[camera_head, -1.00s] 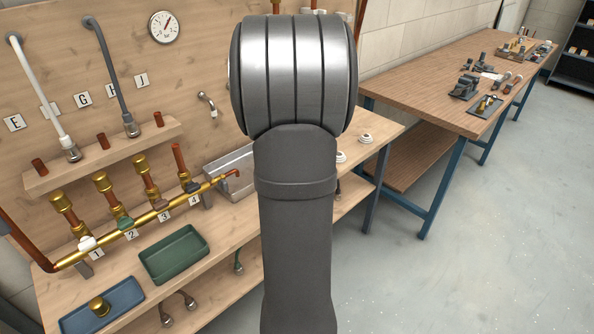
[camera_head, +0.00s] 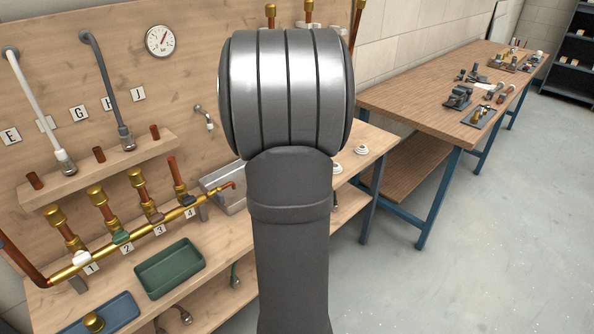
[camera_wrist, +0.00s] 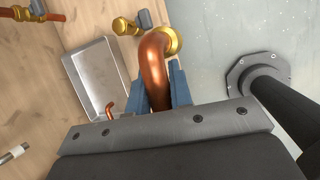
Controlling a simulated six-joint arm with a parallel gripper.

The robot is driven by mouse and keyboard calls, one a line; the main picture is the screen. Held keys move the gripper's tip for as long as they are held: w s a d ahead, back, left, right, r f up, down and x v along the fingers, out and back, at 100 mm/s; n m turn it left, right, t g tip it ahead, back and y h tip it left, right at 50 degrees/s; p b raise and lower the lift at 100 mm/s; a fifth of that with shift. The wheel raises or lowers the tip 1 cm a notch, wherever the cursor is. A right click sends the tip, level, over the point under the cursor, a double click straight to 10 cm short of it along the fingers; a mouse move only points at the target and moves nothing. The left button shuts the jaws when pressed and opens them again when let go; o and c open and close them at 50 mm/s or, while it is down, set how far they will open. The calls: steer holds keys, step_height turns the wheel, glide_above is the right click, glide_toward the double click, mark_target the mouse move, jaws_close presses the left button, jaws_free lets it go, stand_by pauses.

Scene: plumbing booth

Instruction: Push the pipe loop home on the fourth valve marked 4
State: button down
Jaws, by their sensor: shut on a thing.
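My gripper (camera_wrist: 160,92) is shut on the copper pipe loop (camera_wrist: 155,68), its blue jaws on either side of the pipe. A brass collar (camera_wrist: 174,40) shows at the loop's far end. In the head view my arm hides the gripper and the loop. The fourth valve (camera_head: 188,201), with a dark handle, is at the right end of the brass manifold (camera_head: 105,258), by the label 4 (camera_head: 191,213). A copper pipe with a brass collar (camera_head: 180,191) rises there. I cannot tell whether the held loop touches any valve.
A metal tray (camera_head: 222,187) stands right of the manifold and shows in the wrist view (camera_wrist: 100,70). A brass fitting with a blue handle (camera_wrist: 128,25) is near the loop's far end. A green tray (camera_head: 170,268) and a blue tray (camera_head: 105,315) lie in front.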

steer(key=s+a+r+n+g+y, duration=0.1)
steer(key=a+r+n+y, duration=0.1)
steer(key=a+r+n, duration=0.6)
steer(key=s+a+r+n+g+y, duration=0.15)
steer(key=a+r+n, duration=0.25)
steer(key=a, duration=0.9)
steer(key=s+a+r+n+g+y, duration=0.1)
steer(key=s+a+r+n+y, duration=0.15)
steer(key=a+r+n, duration=0.6)
step_height(320, 180, down, 8)
steer(key=a+m, duration=0.2)
steer(key=shift+w+t, duration=0.35)
stand_by(0.5)
steer(key=shift+f, duration=2.3)
stand_by(0.4)
steer(key=c, duration=1.2)
jaws_free()
